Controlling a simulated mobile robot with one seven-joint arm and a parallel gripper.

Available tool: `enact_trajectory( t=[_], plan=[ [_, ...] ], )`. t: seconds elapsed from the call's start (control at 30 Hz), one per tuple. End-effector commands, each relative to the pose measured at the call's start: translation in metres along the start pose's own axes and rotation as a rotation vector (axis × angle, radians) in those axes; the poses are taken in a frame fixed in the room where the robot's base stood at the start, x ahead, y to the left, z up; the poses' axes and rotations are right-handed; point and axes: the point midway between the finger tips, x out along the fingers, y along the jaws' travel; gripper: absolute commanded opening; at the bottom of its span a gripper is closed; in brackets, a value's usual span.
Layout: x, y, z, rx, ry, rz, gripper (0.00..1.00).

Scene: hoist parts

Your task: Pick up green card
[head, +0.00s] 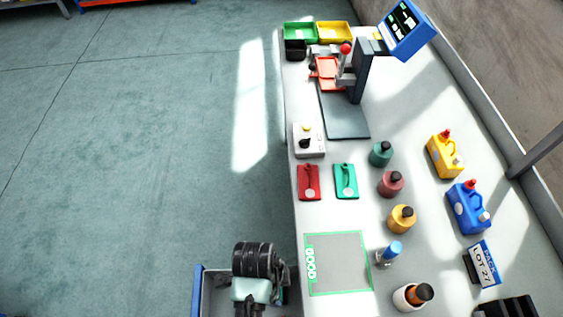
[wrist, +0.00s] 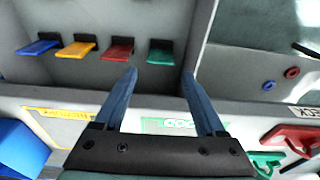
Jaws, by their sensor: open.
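A flat green card (wrist: 160,57) sticks out of a black holder on a light grey panel, at the upper middle of the wrist view. It is at the right end of a row with a red card (wrist: 116,54), a yellow card (wrist: 76,51) and a blue card (wrist: 37,47). My gripper (wrist: 160,76) is open and empty. Its two fingers point toward the green card, which shows between and just beyond the tips; I cannot tell the distance. In the head view my arm's end covers part of the area beside the table, and these cards do not show.
The white table (head: 330,220) holds a green-outlined mat (head: 340,265), a red handled plate (head: 309,185), a green handled plate (head: 345,184), several bottles, and a press (head: 362,75). A blue-edged tray (head: 198,290) is beside my arm. Open floor (head: 140,150) lies left.

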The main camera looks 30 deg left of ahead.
Motion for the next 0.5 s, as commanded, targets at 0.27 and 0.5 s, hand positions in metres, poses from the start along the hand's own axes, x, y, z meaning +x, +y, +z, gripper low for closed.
enact_trajectory(
  t=[0.27,0.5],
  plan=[
    [0.05,-0.002,-0.001,-0.001,0.001,-0.003,0.72],
    [0.065,-0.002,-0.002,-0.002,0.001,-0.006,0.72]
  ],
)
